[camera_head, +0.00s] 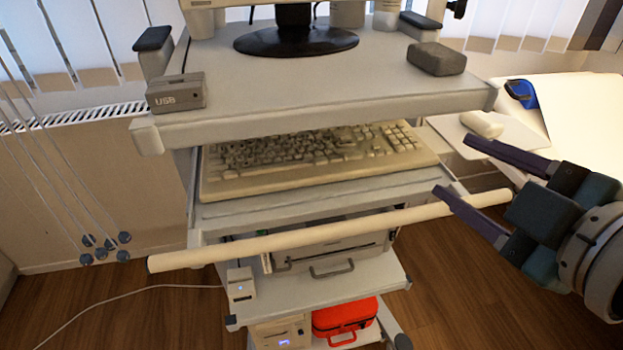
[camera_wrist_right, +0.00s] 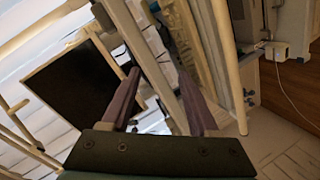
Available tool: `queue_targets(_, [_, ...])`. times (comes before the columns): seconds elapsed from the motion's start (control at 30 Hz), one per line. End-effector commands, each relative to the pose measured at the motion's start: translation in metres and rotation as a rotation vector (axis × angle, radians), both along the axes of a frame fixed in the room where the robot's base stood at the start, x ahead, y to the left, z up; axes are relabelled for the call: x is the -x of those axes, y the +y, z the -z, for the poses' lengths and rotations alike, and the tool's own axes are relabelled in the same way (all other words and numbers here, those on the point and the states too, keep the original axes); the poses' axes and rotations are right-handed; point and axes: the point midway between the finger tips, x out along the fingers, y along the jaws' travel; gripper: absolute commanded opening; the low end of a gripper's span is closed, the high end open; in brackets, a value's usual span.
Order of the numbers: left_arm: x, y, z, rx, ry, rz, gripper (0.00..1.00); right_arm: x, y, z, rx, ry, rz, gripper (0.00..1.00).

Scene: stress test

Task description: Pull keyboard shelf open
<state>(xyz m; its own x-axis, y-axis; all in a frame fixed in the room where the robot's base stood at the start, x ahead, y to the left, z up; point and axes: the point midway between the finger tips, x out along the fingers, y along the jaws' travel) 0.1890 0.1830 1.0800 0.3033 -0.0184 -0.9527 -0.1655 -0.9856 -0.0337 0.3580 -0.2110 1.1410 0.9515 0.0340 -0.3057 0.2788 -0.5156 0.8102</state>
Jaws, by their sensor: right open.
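The keyboard shelf (camera_head: 290,204) is a grey ledge under the cart's top, carrying a beige keyboard (camera_head: 310,158). A long beige bar (camera_head: 330,232) runs across its front; the keyboard (camera_wrist_right: 188,45) and bar (camera_wrist_right: 226,70) also show in the right wrist view. My right gripper (camera_head: 455,165) is open and empty at the shelf's right end. Its lower finger crosses in front of the bar's right part in the head view. In the right wrist view, the bar lies to the right of both fingers of the gripper (camera_wrist_right: 162,88), not between them. Contact cannot be told. My left gripper is out of view.
The cart's top (camera_head: 330,75) overhangs the keyboard and holds a monitor stand (camera_head: 296,40), a USB box (camera_head: 176,93) and a grey block (camera_head: 436,59). A mouse (camera_head: 481,124) sits on a side tray at right. Below are a printer and a red case (camera_head: 344,316).

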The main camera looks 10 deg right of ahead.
Motion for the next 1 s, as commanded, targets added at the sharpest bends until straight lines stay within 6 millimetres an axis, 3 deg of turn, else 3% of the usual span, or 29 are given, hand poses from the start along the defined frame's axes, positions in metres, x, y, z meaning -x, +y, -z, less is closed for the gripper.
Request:
queue_targets(0.03, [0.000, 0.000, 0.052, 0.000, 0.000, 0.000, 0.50, -0.005, 0.001, 0.047, 0.051, -0.054, -0.039, 0.61])
queue_targets(0.2, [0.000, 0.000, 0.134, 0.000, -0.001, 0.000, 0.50, -0.013, 0.012, 0.106, 0.226, -0.253, -0.177, 0.61])
queue_targets(0.4, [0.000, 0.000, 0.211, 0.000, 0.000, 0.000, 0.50, -0.011, 0.029, 0.164, 0.399, -0.462, -0.320, 0.61])
queue_targets(0.6, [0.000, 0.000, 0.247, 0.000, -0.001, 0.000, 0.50, -0.003, 0.040, 0.189, 0.493, -0.585, -0.400, 0.61])
queue_targets(0.77, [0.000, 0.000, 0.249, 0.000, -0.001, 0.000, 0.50, -0.006, 0.045, 0.189, 0.513, -0.619, -0.418, 0.61])
queue_targets(1.0, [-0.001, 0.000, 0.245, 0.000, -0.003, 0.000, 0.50, -0.042, 0.061, 0.178, 0.511, -0.621, -0.418, 0.61])
